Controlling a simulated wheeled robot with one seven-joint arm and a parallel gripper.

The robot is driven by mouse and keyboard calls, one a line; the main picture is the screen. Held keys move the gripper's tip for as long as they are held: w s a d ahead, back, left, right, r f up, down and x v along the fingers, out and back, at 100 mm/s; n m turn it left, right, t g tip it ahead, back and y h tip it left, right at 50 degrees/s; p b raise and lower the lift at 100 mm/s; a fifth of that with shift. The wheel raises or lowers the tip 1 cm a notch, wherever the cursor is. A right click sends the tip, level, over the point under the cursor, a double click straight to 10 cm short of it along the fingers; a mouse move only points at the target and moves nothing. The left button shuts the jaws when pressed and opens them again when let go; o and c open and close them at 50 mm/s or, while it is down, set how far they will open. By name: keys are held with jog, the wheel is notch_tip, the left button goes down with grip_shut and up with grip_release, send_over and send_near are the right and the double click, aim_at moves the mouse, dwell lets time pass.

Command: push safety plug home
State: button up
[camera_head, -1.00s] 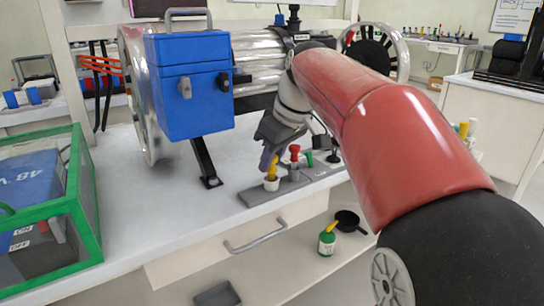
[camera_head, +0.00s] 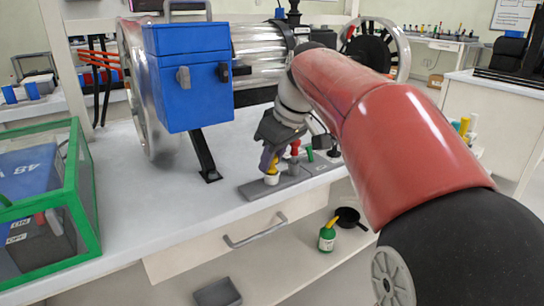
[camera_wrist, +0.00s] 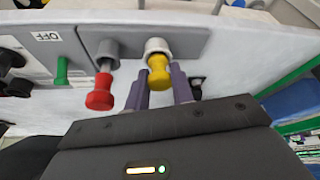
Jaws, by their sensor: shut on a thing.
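The yellow plug (camera_wrist: 158,72) stands at a light grey round socket (camera_wrist: 158,46) on the grey panel in the wrist view. My gripper (camera_wrist: 160,83) has its two purple fingers on either side of the plug, closed on it. In the head view my gripper (camera_head: 268,160) comes down over the yellow plug (camera_head: 271,171), above the socket at the panel's left end. How deep the plug sits in the socket cannot be told.
A red knob (camera_wrist: 100,92) stands beside the plug, then a green lever (camera_wrist: 62,70) and black knobs. The grey panel (camera_head: 256,189) lies near the bench's front edge. A blue box (camera_head: 190,80) stands behind it; a green-framed case (camera_head: 88,195) is at left.

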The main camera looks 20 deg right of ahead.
jog(key=shift+f, duration=0.15)
jog(key=o, duration=1)
jog(key=shift+o, duration=0.2)
jog(key=p+v, duration=0.1)
jog(key=v, duration=0.7)
jog(key=s+a+f+m+t+h, duration=0.1)
jog(key=s+f+m, duration=0.6)
jog(key=s+f, duration=1.2)
jog(key=shift+s+a+f+t+h, duration=0.2)
jog(key=shift+a+f+t+h, duration=0.25)
jog(key=shift+f+h, duration=0.4)
